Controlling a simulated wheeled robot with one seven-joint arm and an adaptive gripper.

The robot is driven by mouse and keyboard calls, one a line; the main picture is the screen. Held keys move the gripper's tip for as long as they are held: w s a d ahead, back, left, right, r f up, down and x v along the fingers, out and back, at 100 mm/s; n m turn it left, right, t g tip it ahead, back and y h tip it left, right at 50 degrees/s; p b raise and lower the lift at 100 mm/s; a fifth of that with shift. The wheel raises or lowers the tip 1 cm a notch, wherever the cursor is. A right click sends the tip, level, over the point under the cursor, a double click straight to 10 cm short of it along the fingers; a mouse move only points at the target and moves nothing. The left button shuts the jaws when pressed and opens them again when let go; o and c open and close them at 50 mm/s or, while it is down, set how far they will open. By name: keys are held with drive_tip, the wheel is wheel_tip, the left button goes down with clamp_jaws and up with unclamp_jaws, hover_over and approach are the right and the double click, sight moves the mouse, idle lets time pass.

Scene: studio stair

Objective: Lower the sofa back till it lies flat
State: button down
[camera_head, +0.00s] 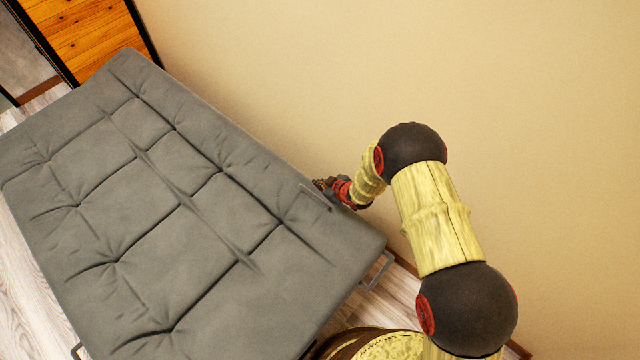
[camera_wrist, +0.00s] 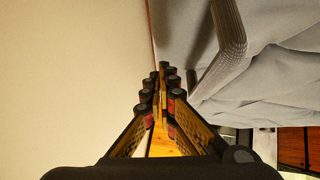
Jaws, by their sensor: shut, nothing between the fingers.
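The grey tufted sofa fills the left of the head view. Its back (camera_head: 215,165) is the half nearest the wall; a long seam divides it from the seat (camera_head: 110,235). The two halves look level or nearly so, with the back lying flat or close to it. A thin metal handle (camera_head: 315,197) is at the back's wall-side edge. My gripper (camera_head: 322,184) is beside that edge, near the handle. In the wrist view my gripper (camera_wrist: 163,75) is shut and empty, with a grey bar (camera_wrist: 229,45), likely the handle, to its right. Contact cannot be told.
A plain beige wall (camera_head: 420,60) runs close along the sofa's back side, leaving a narrow gap where my arm is. A metal leg or bracket (camera_head: 377,270) sticks out at the sofa's near right corner. A wooden cabinet (camera_head: 85,35) stands beyond the far end.

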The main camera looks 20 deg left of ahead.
drive_tip(key=shift+s+d+f, duration=0.1)
drive_tip(key=shift+f, duration=0.1)
drive_tip(key=shift+w+f+m+g+y+p, duration=0.15)
drive_tip(key=shift+w+f+g+p, duration=0.1)
drive_tip(key=shift+f+p, duration=0.25)
drive_tip(key=shift+w+f+m+g+y+p, duration=0.15)
drive_tip(key=shift+w+f+g+p, duration=0.1)
drive_tip(key=shift+f+p, duration=0.2)
drive_tip(key=shift+m+g, duration=0.3)
drive_tip(key=shift+g, duration=0.2)
drive_tip(key=f, duration=0.4)
drive_tip(key=f+b, duration=0.1)
drive_tip(key=f, duration=0.2)
drive_tip(key=shift+w+d, duration=0.1)
drive_tip(key=shift+d, duration=0.2)
drive_tip(key=shift+d+f, duration=0.15)
drive_tip(key=shift+f, duration=0.15)
drive_tip(key=shift+r, duration=0.5)
drive_tip(key=r+p, duration=0.1)
drive_tip(key=r, duration=0.1)
drive_tip(key=r+p, duration=0.2)
drive_tip(key=r, duration=0.1)
drive_tip(key=shift+w+d, duration=0.2)
drive_tip(key=p+v, duration=0.3)
drive_tip(key=v, duration=0.5)
drive_tip(key=shift+s+d+r, duration=0.15)
drive_tip(key=shift+d, duration=0.2)
